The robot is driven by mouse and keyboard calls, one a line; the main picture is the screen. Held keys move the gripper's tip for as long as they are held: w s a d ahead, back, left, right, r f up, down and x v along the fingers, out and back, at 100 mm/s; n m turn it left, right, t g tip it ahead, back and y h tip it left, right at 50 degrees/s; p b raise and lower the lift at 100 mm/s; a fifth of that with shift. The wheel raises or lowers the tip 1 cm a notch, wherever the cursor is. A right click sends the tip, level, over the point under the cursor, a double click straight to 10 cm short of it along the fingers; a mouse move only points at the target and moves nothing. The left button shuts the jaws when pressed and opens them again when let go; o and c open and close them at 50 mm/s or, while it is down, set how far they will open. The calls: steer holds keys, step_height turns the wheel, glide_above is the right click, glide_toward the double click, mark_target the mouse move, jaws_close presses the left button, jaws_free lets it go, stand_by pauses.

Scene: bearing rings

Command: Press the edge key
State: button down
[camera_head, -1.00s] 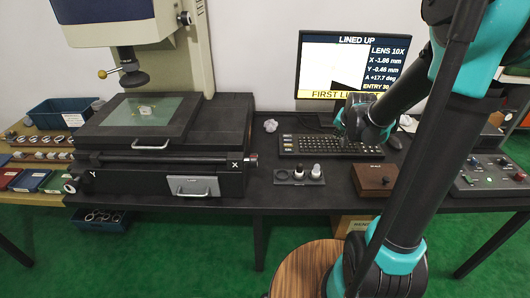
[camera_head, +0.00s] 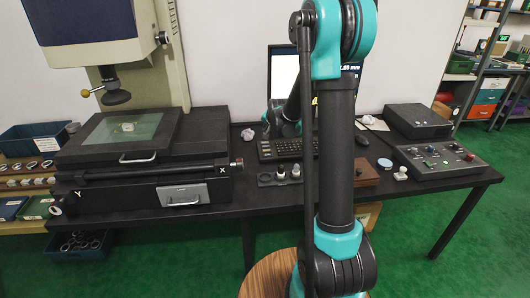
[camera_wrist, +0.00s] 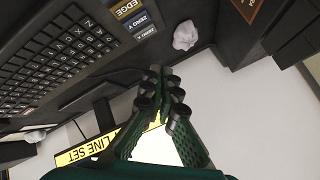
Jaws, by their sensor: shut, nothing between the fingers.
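In the wrist view the yellow-lettered edge key (camera_wrist: 124,8) shows at the top, on the keypad end of the dark keyboard (camera_wrist: 50,65). The keys ZERO X and ZERO Y sit next to it. My gripper (camera_wrist: 165,82) is shut and empty, its fingertips together below these keys in the picture and apart from the edge key; the height between them is hard to tell.
The monitor (camera_head: 284,72) stands behind the keyboard, mostly covered by my arm; its yellow banner (camera_wrist: 92,148) reads LINE SET. A crumpled white ball (camera_wrist: 186,36) lies near the fingertips. A brown box (camera_head: 366,174) and a control panel (camera_head: 437,160) stand to the right.

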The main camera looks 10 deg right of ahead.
mark_target(268, 151)
steer(key=shift+f, duration=0.1)
steer(key=shift+d+f, duration=0.1)
steer(key=shift+f, duration=4.2)
steer(key=shift+f, duration=0.15)
steer(key=shift+f, duration=0.3)
steer(key=shift+f, duration=0.3)
steer(key=shift+r, duration=0.75)
steer(key=shift+r, duration=2.5)
